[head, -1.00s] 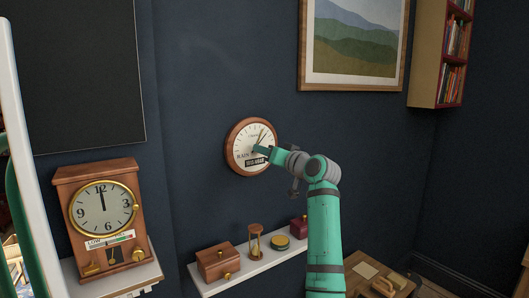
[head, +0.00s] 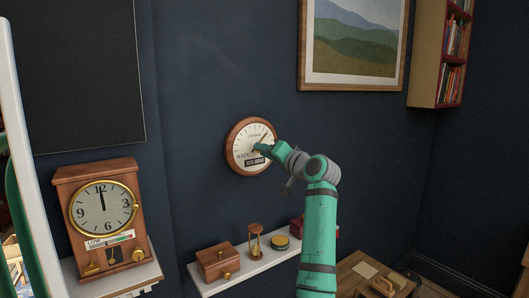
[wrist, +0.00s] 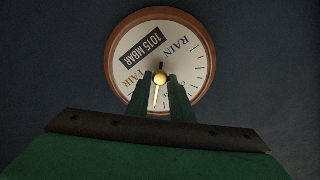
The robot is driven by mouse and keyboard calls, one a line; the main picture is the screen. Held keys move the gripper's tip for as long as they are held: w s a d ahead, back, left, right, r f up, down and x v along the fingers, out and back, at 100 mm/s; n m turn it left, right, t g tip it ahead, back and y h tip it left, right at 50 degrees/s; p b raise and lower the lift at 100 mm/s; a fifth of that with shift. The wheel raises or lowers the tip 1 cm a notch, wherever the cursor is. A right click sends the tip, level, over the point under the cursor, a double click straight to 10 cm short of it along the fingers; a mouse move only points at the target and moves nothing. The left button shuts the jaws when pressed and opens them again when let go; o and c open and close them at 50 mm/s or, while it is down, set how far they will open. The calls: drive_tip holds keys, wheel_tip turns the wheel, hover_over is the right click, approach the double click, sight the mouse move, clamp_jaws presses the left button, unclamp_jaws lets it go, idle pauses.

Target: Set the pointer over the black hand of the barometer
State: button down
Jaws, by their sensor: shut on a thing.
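The round wooden-rimmed barometer (head: 233,135) hangs on the dark wall, with a white dial and a "1015 MBAR" label. It fills the upper middle of the wrist view (wrist: 124,47), turned nearly upside down. My gripper (head: 261,148) is at the dial's centre. In the wrist view its two fingers (wrist: 160,84) are shut on the gold knob (wrist: 160,77). The gold pointer (wrist: 155,99) runs down from the knob between the fingers. A short dark piece shows just above the knob. The rest of the black hand is hidden or cannot be told apart there.
A wooden clock (head: 101,208) stands at left. Below the barometer, a white shelf (head: 243,275) holds a wooden box (head: 217,262), an hourglass (head: 255,242), a round tin (head: 280,242) and a dark red box (head: 298,228). A framed landscape (head: 355,40) hangs at upper right.

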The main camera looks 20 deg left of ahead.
drive_tip(key=c, duration=1.6)
unclamp_jaws()
drive_tip(key=shift+d, duration=0.1)
drive_tip(key=v, duration=1)
drive_tip(key=shift+s+d, duration=0.25)
drive_tip(key=shift+s, duration=0.05)
drive_tip(key=shift+f, duration=0.1)
